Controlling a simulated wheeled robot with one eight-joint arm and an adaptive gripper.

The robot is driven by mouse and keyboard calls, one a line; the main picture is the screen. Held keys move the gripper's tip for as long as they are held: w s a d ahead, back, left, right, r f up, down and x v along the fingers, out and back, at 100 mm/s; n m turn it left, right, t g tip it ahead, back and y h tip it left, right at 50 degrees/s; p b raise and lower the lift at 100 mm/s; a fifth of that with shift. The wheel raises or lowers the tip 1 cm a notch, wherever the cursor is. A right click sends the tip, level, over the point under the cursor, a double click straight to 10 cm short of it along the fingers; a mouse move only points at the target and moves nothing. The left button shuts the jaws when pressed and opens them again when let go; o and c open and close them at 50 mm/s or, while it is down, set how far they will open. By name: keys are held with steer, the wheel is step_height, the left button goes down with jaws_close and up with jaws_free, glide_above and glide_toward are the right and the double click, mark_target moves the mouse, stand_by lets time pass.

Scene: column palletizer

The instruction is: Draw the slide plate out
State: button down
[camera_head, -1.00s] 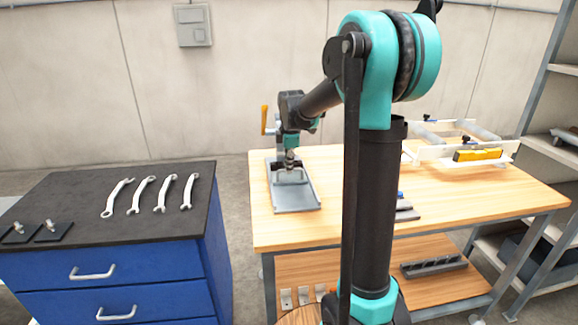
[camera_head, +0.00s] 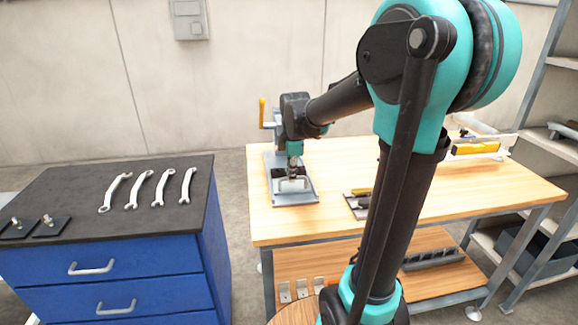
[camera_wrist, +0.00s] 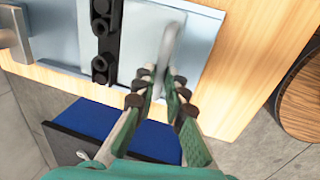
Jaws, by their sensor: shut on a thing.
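The slide plate (camera_wrist: 142,38) is a flat grey plate in a grey metal fixture (camera_head: 311,190) on the wooden table. Its bar handle (camera_head: 293,185) stands up near the front end of the fixture. My gripper (camera_head: 294,170) comes down from above and is shut on the handle. In the wrist view, the fingers of my gripper (camera_wrist: 160,88) close on both sides of the handle (camera_wrist: 167,45). A black strip with holes (camera_wrist: 101,40) shows beside the plate. The fingers hide the held part of the handle.
An upright yellow lever (camera_head: 262,112) stands at the fixture's back left. Grey parts (camera_head: 357,203) lie to its right on the wooden table (camera_head: 425,205). A blue drawer cabinet (camera_head: 110,285) with several wrenches (camera_head: 150,190) stands left across a gap. Shelving (camera_head: 525,200) is at the right.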

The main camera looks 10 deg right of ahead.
steer(key=shift+s, duration=1.9)
steer(key=c, duration=1.6)
jaws_free()
steer(key=r, duration=0.4)
steer(key=s+r, duration=0.1)
steer(key=r, duration=0.3)
steer(key=s+r, duration=0.1)
steer(key=r, duration=0.2)
steer(key=shift+s+r, duration=0.2)
steer(key=shift+r, duration=0.2)
